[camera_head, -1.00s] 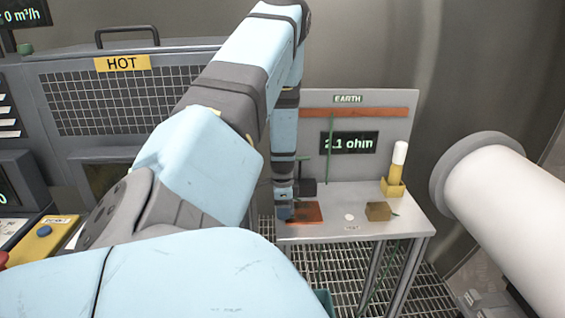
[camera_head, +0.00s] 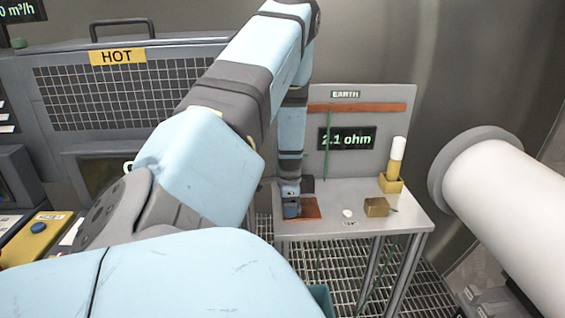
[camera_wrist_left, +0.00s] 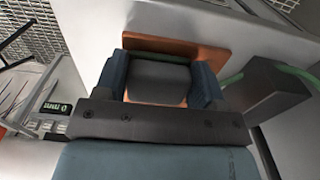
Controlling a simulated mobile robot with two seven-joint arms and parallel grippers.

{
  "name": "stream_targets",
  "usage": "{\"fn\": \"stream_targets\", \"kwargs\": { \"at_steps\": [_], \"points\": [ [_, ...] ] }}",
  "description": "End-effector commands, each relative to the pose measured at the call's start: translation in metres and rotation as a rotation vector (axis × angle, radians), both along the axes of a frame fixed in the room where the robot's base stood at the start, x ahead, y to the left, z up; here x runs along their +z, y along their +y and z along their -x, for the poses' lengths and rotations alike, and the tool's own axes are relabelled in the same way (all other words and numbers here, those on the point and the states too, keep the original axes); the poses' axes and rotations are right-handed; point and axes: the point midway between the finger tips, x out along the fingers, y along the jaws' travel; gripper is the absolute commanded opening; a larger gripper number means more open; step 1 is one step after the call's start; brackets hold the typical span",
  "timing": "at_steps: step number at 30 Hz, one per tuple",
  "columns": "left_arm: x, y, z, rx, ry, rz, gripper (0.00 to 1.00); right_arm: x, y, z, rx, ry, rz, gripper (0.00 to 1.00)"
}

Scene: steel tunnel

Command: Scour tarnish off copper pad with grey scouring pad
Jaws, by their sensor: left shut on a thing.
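The copper pad (camera_head: 314,209) lies flat on the small bench, orange-brown with its left part hidden behind my left gripper. Its orange edge also shows in the left wrist view (camera_wrist_left: 180,46). My left gripper (camera_head: 291,213) points down over the pad's left part. In the wrist view its two blue fingers are shut on the grey scouring pad (camera_wrist_left: 158,78), which sits over the copper pad. I cannot tell whether the two surfaces touch, and any tarnish beneath is hidden. My right gripper is not in view.
A dark block (camera_wrist_left: 262,90) with a green strip stands close beside the left gripper. A white disc (camera_head: 348,213), a brass-coloured block (camera_head: 377,207) and a yellow holder (camera_head: 391,184) with a white-topped cylinder sit rightward on the bench (camera_head: 405,215). The EARTH panel reads 2.1 ohm (camera_head: 347,139).

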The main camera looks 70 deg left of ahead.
Motion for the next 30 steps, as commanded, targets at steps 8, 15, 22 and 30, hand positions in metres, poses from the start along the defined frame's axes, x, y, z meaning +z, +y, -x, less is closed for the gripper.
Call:
{"fn": "stream_targets", "kwargs": {
  "at_steps": [8,15,22,30],
  "points": [
    [0.000,-0.003,-0.011,0.001,0.001,-0.001,0.45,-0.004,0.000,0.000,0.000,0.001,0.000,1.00],
    [-0.003,-0.009,-0.030,-0.002,0.000,-0.001,0.45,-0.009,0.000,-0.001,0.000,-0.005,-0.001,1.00],
    [-0.003,-0.012,-0.042,0.000,0.001,0.000,0.45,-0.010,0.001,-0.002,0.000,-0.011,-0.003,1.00],
    [-0.004,-0.016,-0.057,-0.001,-0.001,-0.002,0.45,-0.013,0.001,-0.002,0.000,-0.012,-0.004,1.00]
  ]
}}
